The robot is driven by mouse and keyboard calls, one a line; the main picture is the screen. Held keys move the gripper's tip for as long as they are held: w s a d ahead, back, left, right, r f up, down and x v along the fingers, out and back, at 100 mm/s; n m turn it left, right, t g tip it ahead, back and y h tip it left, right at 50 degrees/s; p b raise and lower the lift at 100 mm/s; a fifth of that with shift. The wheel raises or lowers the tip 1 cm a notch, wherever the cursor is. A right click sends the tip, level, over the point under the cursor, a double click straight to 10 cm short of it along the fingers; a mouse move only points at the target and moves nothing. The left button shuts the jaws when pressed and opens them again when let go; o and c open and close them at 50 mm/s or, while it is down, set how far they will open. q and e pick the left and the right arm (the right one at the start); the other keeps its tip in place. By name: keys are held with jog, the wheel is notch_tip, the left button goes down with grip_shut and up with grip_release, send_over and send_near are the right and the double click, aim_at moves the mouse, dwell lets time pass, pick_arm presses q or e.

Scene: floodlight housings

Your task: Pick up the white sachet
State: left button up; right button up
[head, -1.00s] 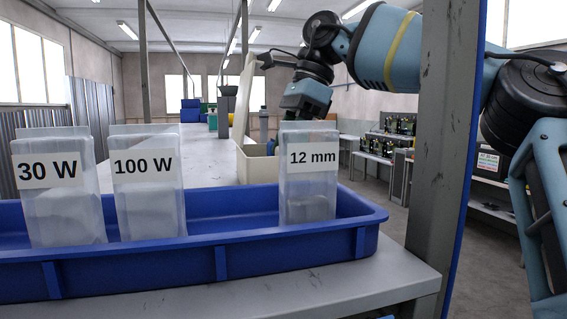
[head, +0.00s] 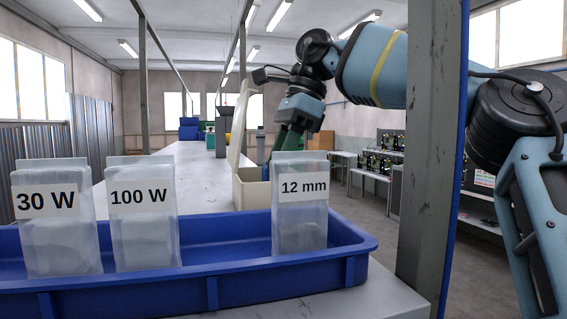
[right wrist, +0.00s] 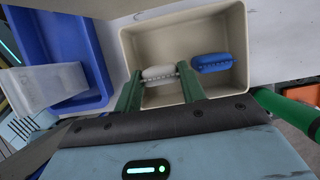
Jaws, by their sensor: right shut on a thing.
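The white sachet (right wrist: 158,73) shows in the right wrist view between the green fingertips of my right gripper (right wrist: 159,70). The gripper is shut on it, over the cream box (right wrist: 208,22). I cannot tell how far the sachet is above the box floor. In the head view my right gripper (head: 283,147) points down at the cream box (head: 252,194), partly behind the 12 mm container. The sachet is hidden in that view. My left gripper is not in view.
A blue sachet (right wrist: 212,62) lies in the cream box, right of the white one. A blue tray (head: 240,285) in front holds clear containers marked 30 W (head: 58,240), 100 W (head: 146,240) and 12 mm (head: 300,228). A grey post (head: 432,150) stands right of the tray.

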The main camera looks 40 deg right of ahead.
notch_tip(320, 180, up, 6)
jog(key=f+p, duration=0.1)
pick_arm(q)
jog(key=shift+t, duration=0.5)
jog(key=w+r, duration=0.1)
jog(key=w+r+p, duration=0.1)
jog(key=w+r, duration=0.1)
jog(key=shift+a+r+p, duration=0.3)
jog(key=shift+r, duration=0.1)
pick_arm(e)
jog(key=s+d, duration=0.4)
jog(key=d, duration=0.4)
jog(key=s+d, duration=0.4)
jog(key=d, duration=0.3)
jog(key=shift+s+d, duration=0.35)
jog(key=shift+s, duration=0.05)
